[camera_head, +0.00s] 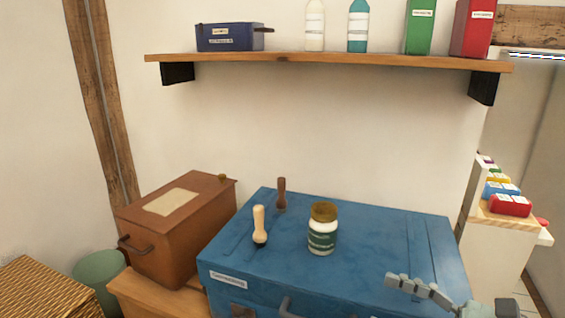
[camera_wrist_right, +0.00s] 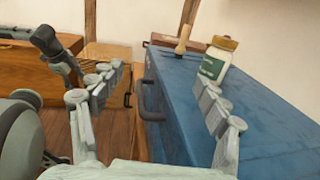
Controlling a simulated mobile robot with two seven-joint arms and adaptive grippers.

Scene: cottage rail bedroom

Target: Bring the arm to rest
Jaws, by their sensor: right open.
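My right gripper (camera_head: 446,299) shows at the lower right of the head view, over the front right part of the blue chest (camera_head: 380,234). In the right wrist view its two grey fingers stand wide apart, and the space between the fingertips (camera_wrist_right: 156,78) is empty. The right finger overlaps the blue chest (camera_wrist_right: 262,120) in that view. I cannot tell whether it touches the chest. My left gripper does not show in the head view.
A jar (camera_head: 322,232), a pale-handled tool (camera_head: 259,224) and a brown-handled tool (camera_head: 281,194) stand on the chest. A brown box (camera_head: 190,235) stands to its left. A wall shelf (camera_head: 330,60) holds containers. Colourful packets (camera_head: 508,204) lie at right.

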